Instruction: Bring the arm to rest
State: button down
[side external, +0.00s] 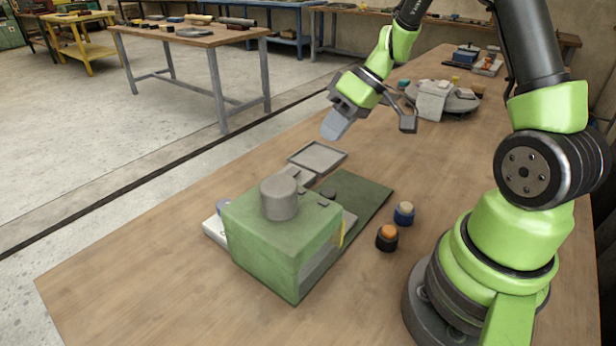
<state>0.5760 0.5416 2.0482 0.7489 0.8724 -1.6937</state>
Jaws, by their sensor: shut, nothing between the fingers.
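My gripper (370,128) is in the air above the middle of the wooden workbench (130,265), beyond the green box. It is shut with nothing held. One grey finger pad shows broad side on at the left, and a darker finger part shows at the right. My green and black arm reaches up from its base at the right and bends down to the gripper. The gripper is apart from everything on the bench.
A green box (265,250) with a grey cylinder (279,197) on top stands in front. A flat grey tray (318,158) lies behind it. A round turntable (460,102) sits farther back.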

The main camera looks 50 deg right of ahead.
jog(key=s+a+r+m+h, duration=0.1)
jog(key=s+a+r, duration=0.2)
jog(key=a+r, duration=0.15)
jog(key=s+a+r+h, duration=0.1)
jog(key=s+a+r, duration=0.2)
jog(key=r, duration=0.3)
jog(key=s+a+r+m+t+h, duration=0.1)
jog(key=s+a+r+m+t, duration=0.1)
jog(key=s, duration=0.7)
notch_tip(320, 180, up, 2)
jog(key=shift+a+r+m+t, duration=0.2)
jog(key=shift+a+m+t, duration=0.3)
jog(key=shift+m, duration=0.5)
